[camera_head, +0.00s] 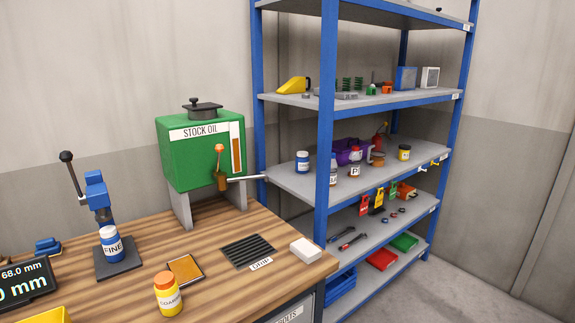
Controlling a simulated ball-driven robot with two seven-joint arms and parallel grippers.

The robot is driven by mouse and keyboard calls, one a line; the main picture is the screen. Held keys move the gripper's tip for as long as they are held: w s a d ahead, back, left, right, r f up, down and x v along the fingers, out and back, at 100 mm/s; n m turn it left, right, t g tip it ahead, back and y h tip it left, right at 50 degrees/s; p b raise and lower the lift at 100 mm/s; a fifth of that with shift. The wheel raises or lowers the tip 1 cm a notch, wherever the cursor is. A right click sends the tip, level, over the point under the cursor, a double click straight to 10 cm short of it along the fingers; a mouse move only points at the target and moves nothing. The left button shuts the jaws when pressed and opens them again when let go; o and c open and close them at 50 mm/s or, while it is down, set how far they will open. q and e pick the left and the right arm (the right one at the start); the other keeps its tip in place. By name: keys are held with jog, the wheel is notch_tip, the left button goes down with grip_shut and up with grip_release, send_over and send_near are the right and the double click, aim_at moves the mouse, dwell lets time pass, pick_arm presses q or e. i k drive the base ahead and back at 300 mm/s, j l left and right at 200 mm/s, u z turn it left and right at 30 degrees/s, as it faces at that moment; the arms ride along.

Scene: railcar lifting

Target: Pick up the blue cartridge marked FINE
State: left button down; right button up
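The blue cartridge marked FINE (111,246) stands upright at the left of the wooden workbench. It has a white label band with dark letters and a pale top. It rests on the dark base plate (127,263) of a small blue lever press (97,193), below the press head. An orange-yellow cartridge (168,301) with a pale label, seemingly reading COARSE, stands nearer the front of the bench. Neither of my grippers shows in the head view.
A green STOCK OIL tank (200,152) with a spout stands at the bench's back. A tan square pad (185,270), a dark grid (249,251) and a white block (305,250) lie on the bench. A digital display (25,285) is far left. Blue-framed shelves (328,130) stand right.

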aim_at(113, 247)
jog(key=u, duration=1.25)
